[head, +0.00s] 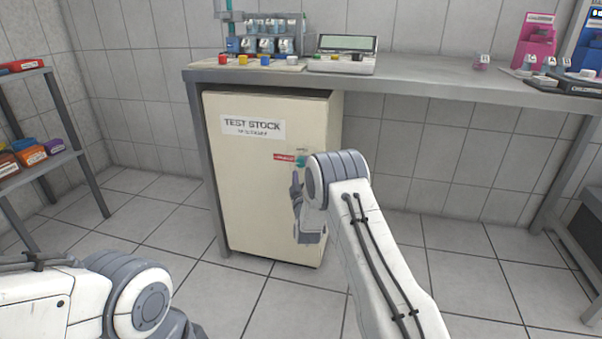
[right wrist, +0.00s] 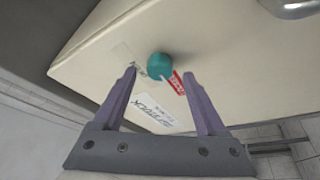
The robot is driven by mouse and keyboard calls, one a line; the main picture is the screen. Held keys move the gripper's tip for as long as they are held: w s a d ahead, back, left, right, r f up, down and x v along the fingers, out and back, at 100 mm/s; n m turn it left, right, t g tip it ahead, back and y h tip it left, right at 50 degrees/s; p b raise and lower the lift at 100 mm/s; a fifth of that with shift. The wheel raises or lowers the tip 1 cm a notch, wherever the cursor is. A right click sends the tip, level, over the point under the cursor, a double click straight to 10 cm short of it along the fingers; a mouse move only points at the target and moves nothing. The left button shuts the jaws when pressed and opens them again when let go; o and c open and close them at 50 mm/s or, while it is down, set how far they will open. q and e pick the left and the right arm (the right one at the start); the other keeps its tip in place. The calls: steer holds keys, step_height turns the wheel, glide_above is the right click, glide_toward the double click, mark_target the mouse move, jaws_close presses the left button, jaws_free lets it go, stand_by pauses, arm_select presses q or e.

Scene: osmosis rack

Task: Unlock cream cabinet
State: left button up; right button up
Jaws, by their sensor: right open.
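The cream cabinet (head: 250,195) stands under the bench with its door shut, and it fills much of the right wrist view (right wrist: 220,50). Its front has a "TEST STOCK" label (head: 252,127), a red tag (head: 284,157) and a teal round knob (head: 301,161). In the right wrist view the teal knob (right wrist: 159,65) sits beyond the fingertips, between their lines, with the red tag (right wrist: 177,83) beside it. My right gripper (right wrist: 160,75) is open and empty in front of the door; in the head view my own arm partly hides it. My left arm shows at lower left, but its fingers are not visible.
The bench (head: 430,78) above the cabinet carries a rack of jars (head: 268,40), a grey instrument (head: 343,55) and pink and blue boxes. A shelf (head: 40,165) with coloured items stands at the left. The tiled floor (head: 290,300) before the cabinet is clear.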

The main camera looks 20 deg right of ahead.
steer(key=shift+x, duration=0.85)
jaws_close()
